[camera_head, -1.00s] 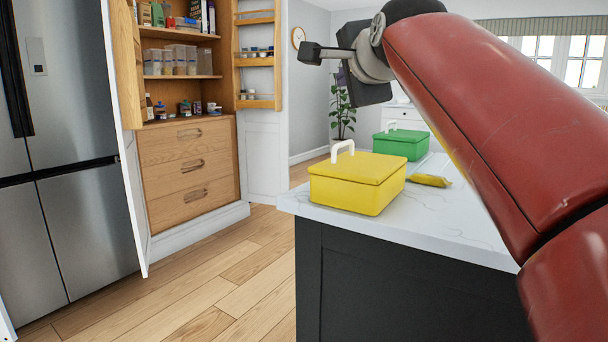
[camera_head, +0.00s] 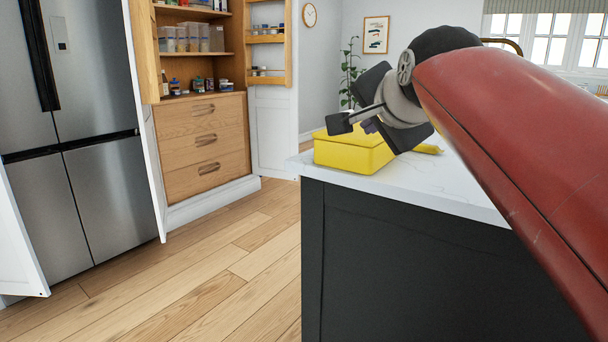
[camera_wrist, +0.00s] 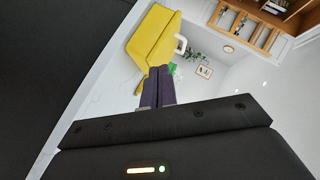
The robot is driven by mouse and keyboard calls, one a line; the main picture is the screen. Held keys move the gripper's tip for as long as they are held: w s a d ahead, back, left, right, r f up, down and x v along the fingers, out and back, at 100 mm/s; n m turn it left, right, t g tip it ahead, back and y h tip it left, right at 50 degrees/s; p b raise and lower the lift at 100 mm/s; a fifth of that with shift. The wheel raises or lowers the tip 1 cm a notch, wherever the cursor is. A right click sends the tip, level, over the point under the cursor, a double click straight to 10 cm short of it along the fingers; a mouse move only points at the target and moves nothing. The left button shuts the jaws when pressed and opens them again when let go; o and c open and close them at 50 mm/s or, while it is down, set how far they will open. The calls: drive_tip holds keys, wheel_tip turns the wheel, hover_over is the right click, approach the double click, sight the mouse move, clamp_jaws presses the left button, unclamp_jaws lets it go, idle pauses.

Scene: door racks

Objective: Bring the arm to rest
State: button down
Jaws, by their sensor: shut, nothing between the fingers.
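My red arm comes in from the right in the head view. My gripper (camera_head: 368,126) is in front of the yellow box on the island and hides part of it. In the wrist view my gripper (camera_wrist: 160,70) shows its two dark fingers pressed together, with nothing between them. The fingers overlap the yellow box (camera_wrist: 152,38) in the picture; I cannot tell whether they touch it.
The yellow box (camera_head: 345,157) stands near the corner of the white worktop (camera_head: 440,188) on a dark island (camera_head: 400,260). An open pantry (camera_head: 205,135) and a steel fridge (camera_head: 85,200) are at the left. The wooden floor (camera_head: 220,270) between is clear.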

drive_tip(key=s+d+f+n+g, duration=0.1)
drive_tip(key=s+f+n+g, duration=0.1)
drive_tip(key=s+f, duration=0.5)
drive_tip(key=s+d+f+n+g+h, duration=0.1)
drive_tip(key=s+f+n, duration=0.4)
drive_tip(key=f, duration=1)
drive_tip(key=s+d+f+n+g, duration=0.2)
drive_tip(key=s+f+n+g, duration=0.1)
drive_tip(key=s+f, duration=0.6)
wheel_tip(320, 180, down, 2)
drive_tip(key=shift+s+d+f+g, duration=0.1)
drive_tip(key=shift+s+d+g, duration=0.3)
drive_tip(key=shift+g, duration=0.4)
